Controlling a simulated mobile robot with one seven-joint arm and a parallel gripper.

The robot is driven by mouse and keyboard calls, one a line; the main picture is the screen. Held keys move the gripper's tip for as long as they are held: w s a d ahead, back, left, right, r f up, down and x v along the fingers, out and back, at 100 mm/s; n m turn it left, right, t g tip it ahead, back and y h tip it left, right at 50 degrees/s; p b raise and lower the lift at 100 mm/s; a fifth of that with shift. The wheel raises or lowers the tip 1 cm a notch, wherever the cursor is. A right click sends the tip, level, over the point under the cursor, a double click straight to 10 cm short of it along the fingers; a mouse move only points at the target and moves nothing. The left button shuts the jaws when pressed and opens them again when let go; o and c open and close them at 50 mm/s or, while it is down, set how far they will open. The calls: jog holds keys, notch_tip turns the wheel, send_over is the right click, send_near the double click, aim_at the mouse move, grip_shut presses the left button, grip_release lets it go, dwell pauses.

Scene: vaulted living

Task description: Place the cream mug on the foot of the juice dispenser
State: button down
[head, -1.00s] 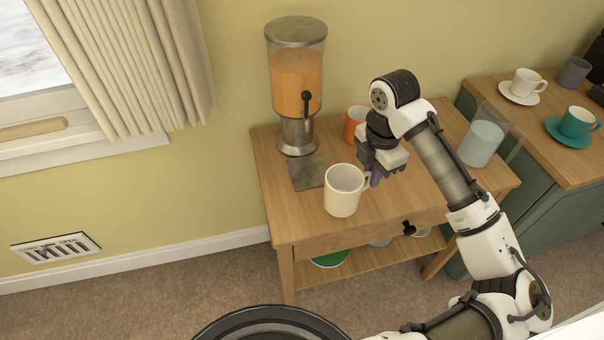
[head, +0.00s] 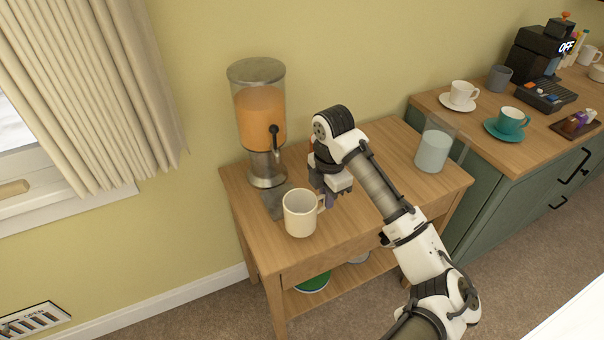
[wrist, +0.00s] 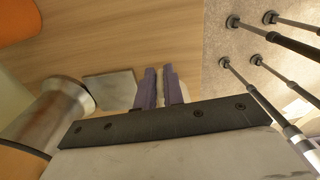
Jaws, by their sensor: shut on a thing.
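The cream mug (head: 297,217) is upright at the front of the wooden table, its handle toward the right. My gripper (head: 327,199) is shut on the handle from the right side. The juice dispenser (head: 261,120) holds orange juice and has a black tap. Its foot, a flat grey plate (head: 271,204), is just left of the mug, which hides its right part. I cannot tell whether the mug touches the table. In the wrist view, my purple fingertips (wrist: 160,92) are close together, with the foot (wrist: 112,89) beside them and the dispenser's metal base (wrist: 62,112) left.
An orange mug (wrist: 15,20) stands behind my gripper, mostly hidden in the head view. A clear pitcher (head: 433,150) stands at the table's right. A green cabinet with cups and a coffee machine (head: 541,48) is further right. The table's front edge is close to the mug.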

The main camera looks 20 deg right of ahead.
jog(key=w+p, duration=0.1)
jog(key=w, duration=0.6)
jog(key=w+f+p, duration=0.1)
jog(key=w, duration=0.3)
jog(key=shift+a+p, duration=0.15)
jog(key=shift+p, duration=0.15)
jog(key=shift+f, duration=0.2)
jog(key=c, duration=2)
grip_release()
jog(key=shift+f, duration=0.2)
jog(key=o, duration=0.5)
